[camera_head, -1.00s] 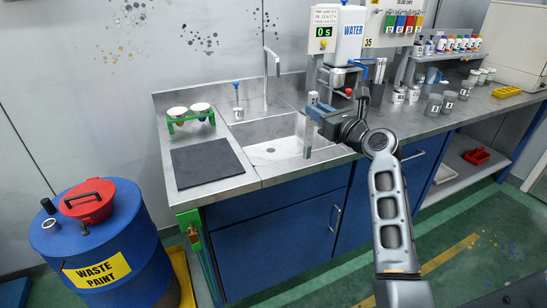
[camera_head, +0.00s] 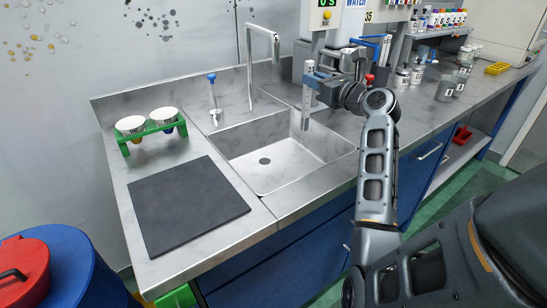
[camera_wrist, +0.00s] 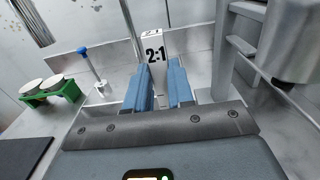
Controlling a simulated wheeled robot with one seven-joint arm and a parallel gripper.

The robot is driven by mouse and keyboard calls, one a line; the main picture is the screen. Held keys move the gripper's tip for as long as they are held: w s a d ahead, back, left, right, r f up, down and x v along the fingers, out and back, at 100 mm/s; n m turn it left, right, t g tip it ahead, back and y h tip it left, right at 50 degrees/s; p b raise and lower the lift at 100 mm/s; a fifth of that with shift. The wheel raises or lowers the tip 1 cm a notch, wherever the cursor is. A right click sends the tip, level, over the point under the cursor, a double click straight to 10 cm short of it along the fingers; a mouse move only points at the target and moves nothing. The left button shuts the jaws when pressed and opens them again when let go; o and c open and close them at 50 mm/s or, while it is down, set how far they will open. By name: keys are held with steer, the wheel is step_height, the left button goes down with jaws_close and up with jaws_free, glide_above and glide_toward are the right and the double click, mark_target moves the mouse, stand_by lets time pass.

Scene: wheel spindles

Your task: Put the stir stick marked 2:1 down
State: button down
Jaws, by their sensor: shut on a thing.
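The stir stick marked 2:1 (camera_wrist: 154,52) is a flat pale strip with black figures in the wrist view. My gripper (camera_wrist: 160,88) is shut on it with two blue fingers, one on each side. In the head view the stick (camera_head: 307,98) hangs upright from my gripper (camera_head: 318,78), over the right back part of the sink. Its lower end appears clear of the sink floor. The part of the stick behind the fingers is hidden in the wrist view.
The steel sink (camera_head: 275,170) has a tall tap (camera_head: 277,50) behind it. A dark mat (camera_head: 187,205) lies bare on the left counter. A green rack (camera_head: 151,133) holds two white-topped cups. Jars (camera_head: 445,88) and a dispenser stand to the right.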

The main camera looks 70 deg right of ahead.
steer(key=w+a+f+b, duration=0.1)
steer(key=w+a+f, duration=0.3)
steer(key=a+f, duration=0.6)
steer(key=shift+a+f+b, duration=0.15)
steer(key=shift+f+b, duration=0.15)
steer(key=shift+b, duration=0.05)
steer(key=shift+f, duration=0.15)
steer(key=c, duration=1)
jaws_free()
steer(key=v, duration=1.2)
steer(key=shift+b, duration=0.35)
